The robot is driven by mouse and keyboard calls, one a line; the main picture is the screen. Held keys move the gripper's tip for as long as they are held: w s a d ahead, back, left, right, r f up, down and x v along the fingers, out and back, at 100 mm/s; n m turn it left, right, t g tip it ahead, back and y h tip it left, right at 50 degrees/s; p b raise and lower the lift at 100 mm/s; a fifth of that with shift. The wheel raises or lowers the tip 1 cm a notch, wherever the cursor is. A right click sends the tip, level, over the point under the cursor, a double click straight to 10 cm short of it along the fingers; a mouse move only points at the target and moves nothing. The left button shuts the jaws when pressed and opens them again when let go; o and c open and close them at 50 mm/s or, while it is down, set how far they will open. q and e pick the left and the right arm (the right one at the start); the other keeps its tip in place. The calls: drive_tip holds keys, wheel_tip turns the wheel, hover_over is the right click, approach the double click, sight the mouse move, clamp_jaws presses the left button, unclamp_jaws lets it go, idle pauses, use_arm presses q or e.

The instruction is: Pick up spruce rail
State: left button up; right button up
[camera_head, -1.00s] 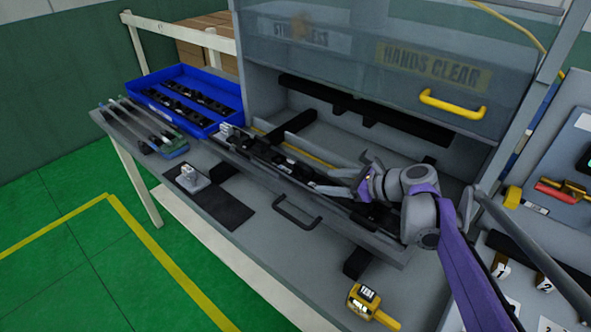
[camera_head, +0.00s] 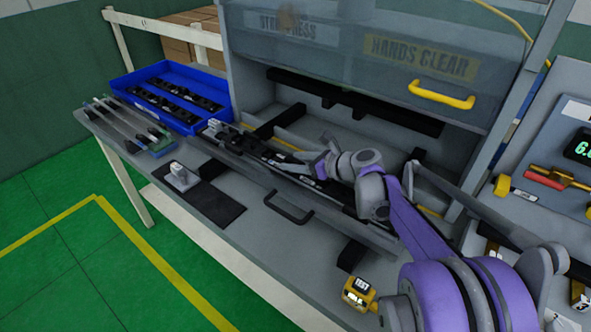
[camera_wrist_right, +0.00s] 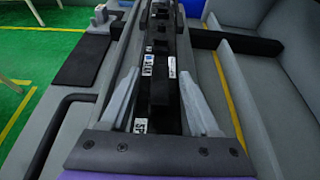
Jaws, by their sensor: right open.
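A long black rail (camera_wrist_right: 162,92) with small white labels and a blue mark lies lengthwise in the grey tray. I cannot read a label that names it as the spruce rail. In the head view the black parts in the tray (camera_head: 252,148) are partly hidden by my right arm. My right gripper (camera_wrist_right: 161,76) is open, with one finger on each side of the rail; I cannot tell whether they touch it. In the head view the right gripper (camera_head: 312,168) is low over the middle of the tray. My left gripper is not in view.
A blue bin (camera_head: 178,98) with black parts and several slim rails (camera_head: 125,122) stand at the bench's left end. A black mat (camera_head: 213,204) holds a small grey piece (camera_head: 180,176). A press with a clear guard (camera_head: 375,60) rises behind; a yellow TEST device (camera_head: 358,293) sits in front.

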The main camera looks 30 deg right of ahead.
clamp_jaws()
idle(0.3)
idle(1.1)
